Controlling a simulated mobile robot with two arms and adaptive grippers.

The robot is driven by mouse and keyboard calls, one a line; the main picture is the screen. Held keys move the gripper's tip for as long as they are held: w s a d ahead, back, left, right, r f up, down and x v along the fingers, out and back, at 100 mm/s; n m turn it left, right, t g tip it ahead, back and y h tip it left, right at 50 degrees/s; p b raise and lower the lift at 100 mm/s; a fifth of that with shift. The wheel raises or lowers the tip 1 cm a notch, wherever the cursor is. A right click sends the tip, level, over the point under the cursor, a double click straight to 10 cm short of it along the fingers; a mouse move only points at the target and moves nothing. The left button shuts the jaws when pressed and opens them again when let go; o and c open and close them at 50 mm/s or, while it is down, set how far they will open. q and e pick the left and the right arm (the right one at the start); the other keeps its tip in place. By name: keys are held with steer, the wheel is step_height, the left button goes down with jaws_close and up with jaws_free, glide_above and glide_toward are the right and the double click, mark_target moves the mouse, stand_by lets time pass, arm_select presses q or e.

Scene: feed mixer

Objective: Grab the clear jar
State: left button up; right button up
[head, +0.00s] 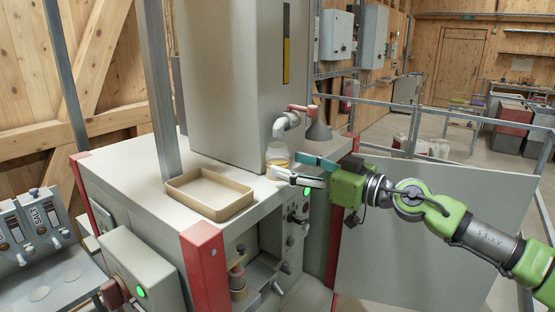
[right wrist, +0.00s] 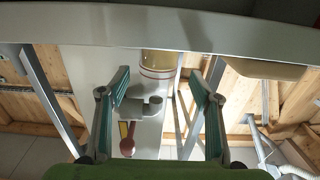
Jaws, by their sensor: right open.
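The clear jar (head: 277,154) stands on the machine's top ledge, below the grey spout (head: 287,121); its lower part looks yellowish. My right gripper (head: 286,166) is open and empty, reaching in from the right at the jar's near side. In the right wrist view the picture is upside down, and the jar (right wrist: 160,63) shows ahead between the two spread fingers of my right gripper (right wrist: 160,76), with thin reddish bands around it. The fingers do not close on it; whether either touches it I cannot tell. My left gripper is out of view.
A tan shallow tray (head: 208,216) sits on the ledge left of the jar. A red-handled valve (head: 302,108) and a grey funnel-shaped part (head: 318,130) are just above. The tall grey housing (head: 230,80) stands behind. A red corner post (head: 204,262) is in front.

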mark_target(288, 162)
steer(key=p+x, duration=0.1)
steer(key=x, duration=0.4)
steer(key=shift+w, duration=0.15)
steer(key=shift+d, duration=0.15)
steer(key=shift+c, duration=1.1)
steer(key=c, duration=1.1)
steer(key=shift+o, duration=0.2)
steer(key=shift+r, duration=0.2)
